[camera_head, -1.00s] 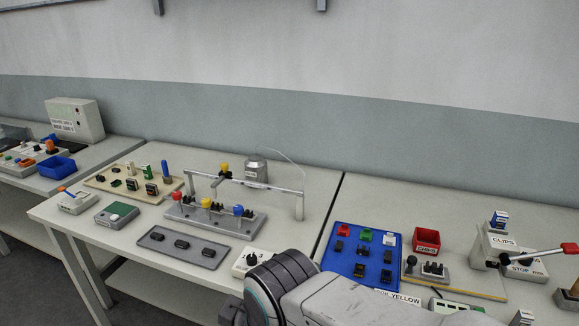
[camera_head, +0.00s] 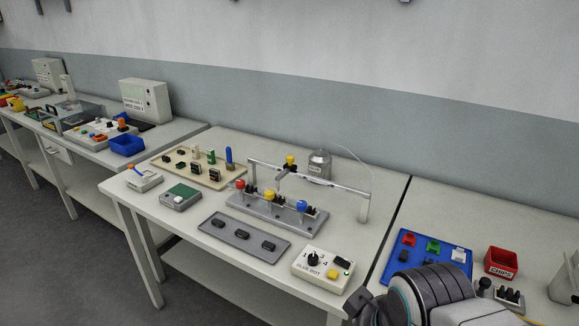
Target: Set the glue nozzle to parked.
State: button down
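A grey gantry (camera_head: 338,185) stands over a grey fixture (camera_head: 252,210) on the middle table. On it is a yellow-knobbed part (camera_head: 291,160), which looks like the glue nozzle slide; its exact setting is too small to tell. The fixture carries a red ball (camera_head: 240,185), a yellow ball (camera_head: 269,195) and a blue ball (camera_head: 302,205). A white GLUE DOT box (camera_head: 322,268) with a black dial and yellow button sits at the front. A dark piece of my gripper (camera_head: 356,303) shows at the lower right, before the table edge; its fingers cannot be made out.
A silver pot (camera_head: 319,164) with a thin hose stands behind the gantry. A dark grey tray (camera_head: 243,238) with black parts lies in front. A beige board (camera_head: 200,170) is at the left. A blue tray (camera_head: 425,262) and red bin (camera_head: 501,262) are at the right.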

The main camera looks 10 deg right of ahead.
aim_at(288, 166)
jog(key=i+j+z, duration=0.1)
jog(key=j+z, duration=0.2)
jog(key=j, duration=0.6)
jog(key=j+z, duration=0.25)
jog(key=j, duration=0.7)
jog(key=i+j+z, duration=0.3)
jog(key=j, duration=0.3)
jog(key=i+j+z, duration=0.1)
jog(key=i+j, duration=0.15)
jog(key=i+j+z, duration=0.15)
jog(key=j, duration=0.3)
jog(key=i+j+z, duration=0.25)
jog(key=i, duration=0.25)
